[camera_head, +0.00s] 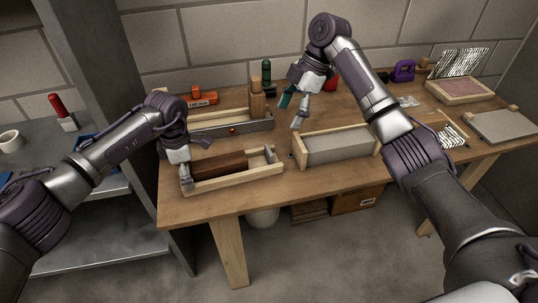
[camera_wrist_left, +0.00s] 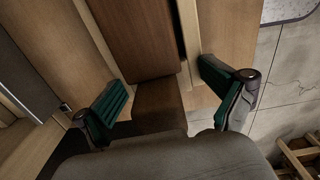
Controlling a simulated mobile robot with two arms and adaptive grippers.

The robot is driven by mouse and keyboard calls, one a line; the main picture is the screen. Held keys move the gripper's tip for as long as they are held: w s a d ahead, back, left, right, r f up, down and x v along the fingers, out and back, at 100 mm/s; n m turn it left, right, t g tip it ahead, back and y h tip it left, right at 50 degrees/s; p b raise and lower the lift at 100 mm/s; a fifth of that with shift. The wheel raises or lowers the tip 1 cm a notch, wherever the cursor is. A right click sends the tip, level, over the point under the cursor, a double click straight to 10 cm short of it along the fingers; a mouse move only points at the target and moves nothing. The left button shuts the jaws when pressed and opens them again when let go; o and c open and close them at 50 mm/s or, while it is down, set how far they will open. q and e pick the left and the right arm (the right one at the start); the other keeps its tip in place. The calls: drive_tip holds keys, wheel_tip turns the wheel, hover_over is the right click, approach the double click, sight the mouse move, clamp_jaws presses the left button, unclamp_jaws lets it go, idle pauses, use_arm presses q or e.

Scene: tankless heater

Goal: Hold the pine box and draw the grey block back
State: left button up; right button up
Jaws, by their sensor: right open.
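The pine box (camera_head: 298,154) stands on the workbench right of centre, with the grey block (camera_head: 337,148) lying inside it. My right gripper (camera_head: 291,108) is open and empty. In the head view it appears behind and above the left end of this box, apart from it. My left gripper (camera_head: 184,170) is at the left end of another pale wooden box (camera_head: 235,181), which holds a brown block (camera_head: 219,164). In the left wrist view its spread fingers (camera_wrist_left: 165,90) stand on either side of the brown block's end (camera_wrist_left: 155,105). Contact with the box walls is unclear.
A purple tool (camera_head: 403,71), a red-topped tray (camera_head: 462,91) and a grey board (camera_head: 503,125) are at the right. The bench's front edge (camera_head: 330,187) is close to both boxes.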

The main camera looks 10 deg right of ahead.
use_arm(q)
wheel_tip(320, 180, up, 12)
idle(0.6)
idle(0.4)
